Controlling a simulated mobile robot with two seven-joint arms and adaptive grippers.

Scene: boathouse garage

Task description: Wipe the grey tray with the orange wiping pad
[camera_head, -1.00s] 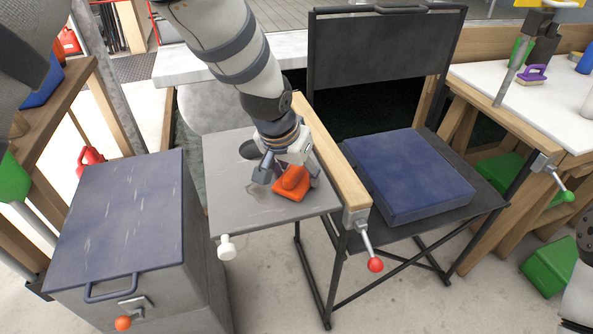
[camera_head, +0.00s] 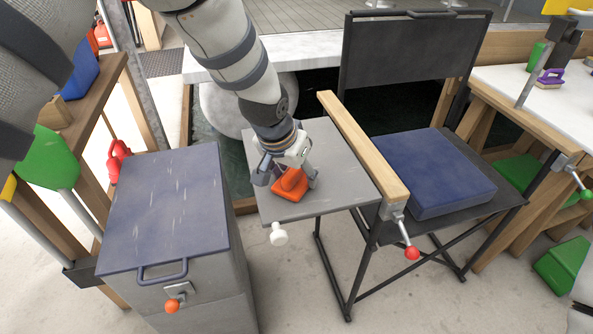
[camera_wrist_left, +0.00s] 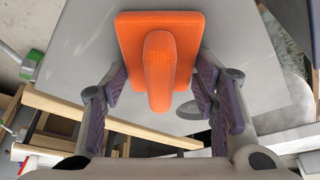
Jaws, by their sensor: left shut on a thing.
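The grey tray (camera_head: 345,185) is a flat side shelf beside the folding chair. My left gripper (camera_head: 288,178) is shut on the orange wiping pad (camera_head: 290,188), with its fingers on either side of the raised handle. The pad is over the left front part of the tray and appears to lie flat on it. The left wrist view shows the pad (camera_wrist_left: 130,35) above the grey tray (camera_wrist_left: 245,60), with a dark oval spot (camera_wrist_left: 190,110) on the tray near the pad. My right gripper is not in view.
The wooden armrest (camera_head: 362,150) borders the tray's right side, beside the blue seat cushion (camera_head: 435,170). A white knob (camera_head: 278,234) sticks out below the tray's front edge. A blue-topped chest (camera_head: 165,205) stands close on the left.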

